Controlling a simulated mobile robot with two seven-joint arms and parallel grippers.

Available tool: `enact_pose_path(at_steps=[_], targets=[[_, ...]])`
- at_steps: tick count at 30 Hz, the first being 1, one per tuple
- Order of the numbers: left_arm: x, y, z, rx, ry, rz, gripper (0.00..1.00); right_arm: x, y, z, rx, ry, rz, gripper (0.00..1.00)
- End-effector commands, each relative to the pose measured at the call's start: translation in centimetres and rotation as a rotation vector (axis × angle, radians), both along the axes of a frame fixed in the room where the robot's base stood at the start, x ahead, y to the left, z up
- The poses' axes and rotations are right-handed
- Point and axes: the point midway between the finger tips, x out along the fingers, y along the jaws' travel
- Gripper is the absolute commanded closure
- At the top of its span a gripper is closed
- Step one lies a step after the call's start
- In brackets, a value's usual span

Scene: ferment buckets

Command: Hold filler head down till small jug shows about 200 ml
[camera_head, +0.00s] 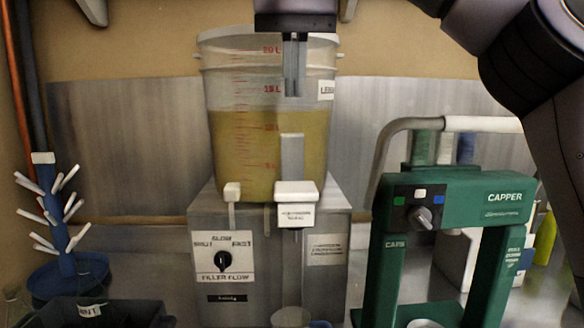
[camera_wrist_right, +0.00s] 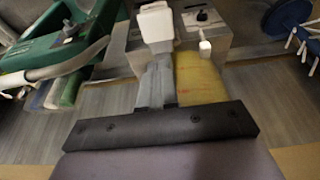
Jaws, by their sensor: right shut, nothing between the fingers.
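The white filler head (camera_head: 296,190) is a block with a label below it, at the front of the steel filler stand (camera_head: 205,215). It also shows in the right wrist view (camera_wrist_right: 156,24). A clear vessel (camera_head: 290,317), apparently the small jug, stands below the head, cut by the bottom edge; I cannot read its level. My right gripper (camera_head: 294,94) points down, shut and empty, above the filler head and apart from it, in front of the bucket. Its fingers (camera_wrist_right: 157,84) also show in the right wrist view. My left gripper is out of view.
A bucket of yellow liquid (camera_head: 235,140) stands on the filler stand. The filler flow knob (camera_head: 223,260) is on the stand's front. A green capper (camera_head: 455,190) stands at right, and a blue bottle tree (camera_head: 62,225) at left. A dark bin (camera_head: 110,312) is at lower left.

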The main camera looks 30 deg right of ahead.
Motion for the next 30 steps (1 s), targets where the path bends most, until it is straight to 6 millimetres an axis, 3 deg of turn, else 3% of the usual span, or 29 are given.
enact_pose_path(at_steps=[8,25,30], targets=[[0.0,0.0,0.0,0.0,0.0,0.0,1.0,0.6,-0.4,-2.6,0.003,0.002,0.002,1.0],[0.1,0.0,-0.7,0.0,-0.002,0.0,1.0,2.4,-1.5,-11.2,0.0,0.001,0.001,1.0],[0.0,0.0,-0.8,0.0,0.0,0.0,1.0,2.4,-1.5,-12.7,0.0,-0.002,-0.001,1.0]])
